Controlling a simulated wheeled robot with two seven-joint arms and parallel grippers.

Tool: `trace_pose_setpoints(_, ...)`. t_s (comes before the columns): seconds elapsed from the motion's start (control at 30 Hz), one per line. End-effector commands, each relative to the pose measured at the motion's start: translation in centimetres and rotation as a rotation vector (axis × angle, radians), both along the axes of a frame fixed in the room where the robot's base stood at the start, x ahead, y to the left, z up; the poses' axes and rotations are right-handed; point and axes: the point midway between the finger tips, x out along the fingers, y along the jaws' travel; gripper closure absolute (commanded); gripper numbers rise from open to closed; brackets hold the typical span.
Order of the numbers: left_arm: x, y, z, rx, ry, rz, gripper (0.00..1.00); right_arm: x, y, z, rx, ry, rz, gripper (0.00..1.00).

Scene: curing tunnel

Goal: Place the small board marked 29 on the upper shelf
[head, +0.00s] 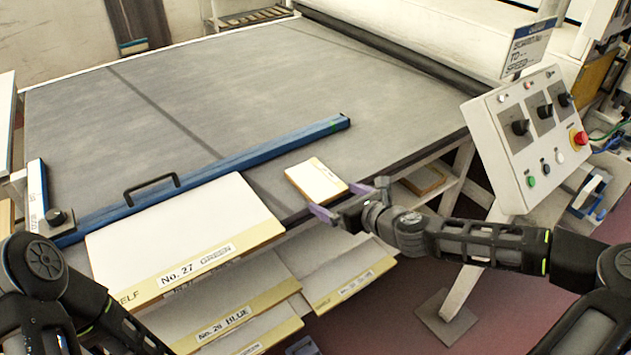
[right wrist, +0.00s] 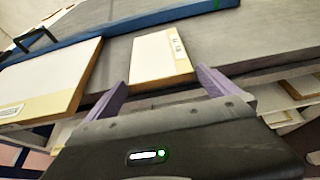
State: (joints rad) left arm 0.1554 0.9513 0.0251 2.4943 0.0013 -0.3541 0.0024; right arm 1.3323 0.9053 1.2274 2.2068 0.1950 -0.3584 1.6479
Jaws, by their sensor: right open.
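A small white board (head: 316,181) with a cream edge lies flat near the front edge of the grey table. In the right wrist view the small board (right wrist: 158,55) has a label too small to read, so I cannot confirm the 29. My right gripper (head: 341,201) is open at its near edge. Its two purple fingers (right wrist: 162,82) stand apart, one toward each side of the board, and look empty. A shelf (head: 446,184) below the table's right side carries a board; I cannot tell which level it is.
A large board marked No. 27 (head: 185,245) overhangs the table's front, with more labelled boards (head: 245,290) below. A blue bar with a handle (head: 230,163) crosses the table. A control box (head: 530,135) on a post stands at right. The table (head: 240,80) behind the bar is clear.

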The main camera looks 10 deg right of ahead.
Motion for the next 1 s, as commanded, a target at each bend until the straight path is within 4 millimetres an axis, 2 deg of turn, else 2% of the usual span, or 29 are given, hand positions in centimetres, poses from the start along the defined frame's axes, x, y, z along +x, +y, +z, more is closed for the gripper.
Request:
trace_pose_setpoints(0.4, -0.01, -0.01, -0.01, 0.0, 0.0, 0.0, 0.64, -0.03, 0.01, 0.02, 0.0, 0.0, 0.0, 0.02)
trace_pose_setpoints(1.0, 0.0, 0.0, 0.0, 0.0, 0.0, 0.0, 0.64, -0.04, 0.0, 0.02, 0.0, 0.0, 0.001, 0.51)
